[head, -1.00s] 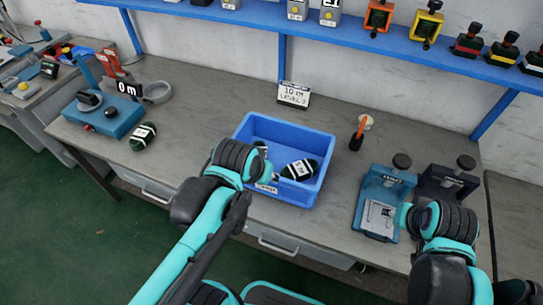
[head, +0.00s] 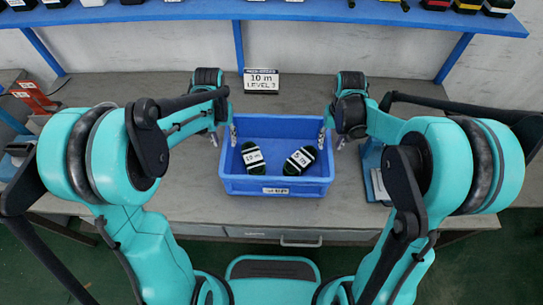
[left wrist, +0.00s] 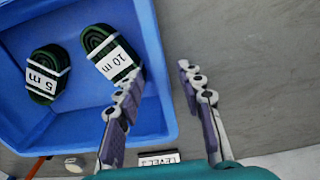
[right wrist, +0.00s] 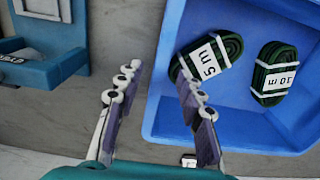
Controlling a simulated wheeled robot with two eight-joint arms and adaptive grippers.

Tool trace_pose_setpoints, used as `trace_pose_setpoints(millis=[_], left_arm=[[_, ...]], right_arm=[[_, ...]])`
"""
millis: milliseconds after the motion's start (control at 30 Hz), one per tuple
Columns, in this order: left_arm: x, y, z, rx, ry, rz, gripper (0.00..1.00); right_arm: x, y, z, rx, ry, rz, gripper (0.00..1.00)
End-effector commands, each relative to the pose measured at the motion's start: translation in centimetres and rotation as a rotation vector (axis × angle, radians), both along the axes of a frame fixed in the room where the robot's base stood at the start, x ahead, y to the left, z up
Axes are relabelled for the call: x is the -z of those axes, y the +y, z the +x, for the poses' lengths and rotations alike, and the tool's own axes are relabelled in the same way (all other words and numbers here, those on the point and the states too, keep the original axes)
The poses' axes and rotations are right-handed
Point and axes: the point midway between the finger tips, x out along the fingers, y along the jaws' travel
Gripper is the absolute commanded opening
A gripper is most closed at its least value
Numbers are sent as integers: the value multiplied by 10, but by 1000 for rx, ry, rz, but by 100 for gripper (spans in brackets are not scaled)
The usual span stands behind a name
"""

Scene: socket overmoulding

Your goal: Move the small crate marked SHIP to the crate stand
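The small blue crate (head: 276,187) stands on the bench, with a white front label too blurred to read surely. It holds two dark green coiled bundles, tagged 10 m (head: 254,156) and 5 m (head: 299,159). My left gripper (head: 227,134) is at the crate's left wall; in the left wrist view its open fingers (left wrist: 162,105) are on either side of that wall. My right gripper (head: 331,136) is at the right wall; in the right wrist view its open fingers (right wrist: 158,108) are on either side of it. I cannot make out the crate stand.
A sign reading 10 m LEVEL 2 or 3 (head: 261,80) stands behind the crate. A blue fixture (right wrist: 52,62) sits to the crate's right, partly behind my right arm in the head view. A blue shelf (head: 300,12) runs above the bench.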

Motion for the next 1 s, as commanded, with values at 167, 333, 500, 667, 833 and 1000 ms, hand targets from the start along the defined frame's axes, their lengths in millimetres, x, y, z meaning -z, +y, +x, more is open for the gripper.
trace_pose_setpoints(millis=[167,333,500,667,833,1000], left_arm=[[0,0,0,0,0,0,38],[5,0,0,0,-1,0,38],[27,0,0,0,-1,0,38],[52,0,0,0,-1,0,38],[71,0,0,0,-1,0,38],[78,0,0,0,-1,0,38]], right_arm=[[0,0,0,0,0,0,38],[5,0,0,0,-1,0,38],[27,0,0,0,-1,0,38],[52,0,0,0,-1,0,38],[71,0,0,0,-1,0,38],[78,0,0,0,-1,0,38]])
